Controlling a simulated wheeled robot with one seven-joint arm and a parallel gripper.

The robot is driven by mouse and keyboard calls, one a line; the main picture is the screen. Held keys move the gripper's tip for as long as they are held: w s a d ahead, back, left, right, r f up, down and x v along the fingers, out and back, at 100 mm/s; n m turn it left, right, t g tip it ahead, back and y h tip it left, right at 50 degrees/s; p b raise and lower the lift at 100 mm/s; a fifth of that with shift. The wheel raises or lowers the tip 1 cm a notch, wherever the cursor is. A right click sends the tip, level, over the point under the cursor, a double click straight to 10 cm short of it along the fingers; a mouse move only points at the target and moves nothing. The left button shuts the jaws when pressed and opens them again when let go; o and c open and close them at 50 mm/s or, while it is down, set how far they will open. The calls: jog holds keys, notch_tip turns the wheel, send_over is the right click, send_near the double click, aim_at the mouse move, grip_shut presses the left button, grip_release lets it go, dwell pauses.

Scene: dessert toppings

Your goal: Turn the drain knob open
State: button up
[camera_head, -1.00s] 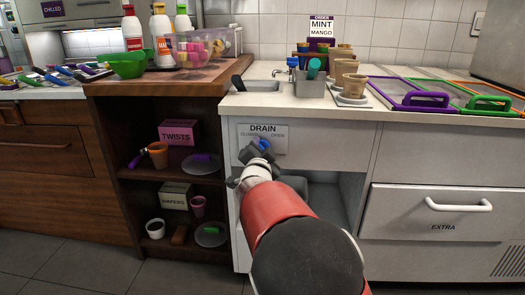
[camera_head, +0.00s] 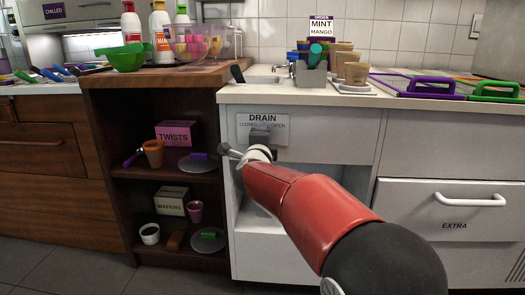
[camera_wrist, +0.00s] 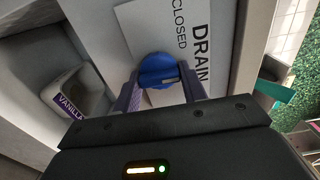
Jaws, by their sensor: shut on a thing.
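The DRAIN sign (camera_head: 245,128) is on the white cabinet front below the sink, with CLOSED on its left and OPEN on its right. The round blue drain knob (camera_wrist: 158,70) sits in front of this sign in the wrist view. My gripper (camera_wrist: 160,90) is shut on the knob, with one purple-grey finger on each side of it. In the head view my gripper (camera_head: 260,136) is at the sign and hides the knob and part of the lettering. I cannot tell the knob's exact turn position.
The sink (camera_head: 262,79) is above, beside a grey holder (camera_head: 311,78) on the counter. An open cubby lies under the knob; a bin labelled VANILLA (camera_wrist: 75,90) shows in the wrist view. Dark shelves (camera_head: 125,170) stand left, and a drawer handle (camera_head: 470,200) is right.

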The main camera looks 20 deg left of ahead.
jog(key=m+b, duration=0.1)
jog(key=m, duration=0.2)
jog(key=m+b, duration=0.1)
jog(key=shift+f+m+b, duration=0.25)
jog(key=shift+m+b, duration=0.05)
jog(key=shift+m, duration=2)
jog(key=o, duration=1)
jog(key=shift+s+r, duration=0.1)
jog(key=v, duration=0.7)
jog(key=shift+s, duration=0.35)
jog(key=shift+d, duration=0.1)
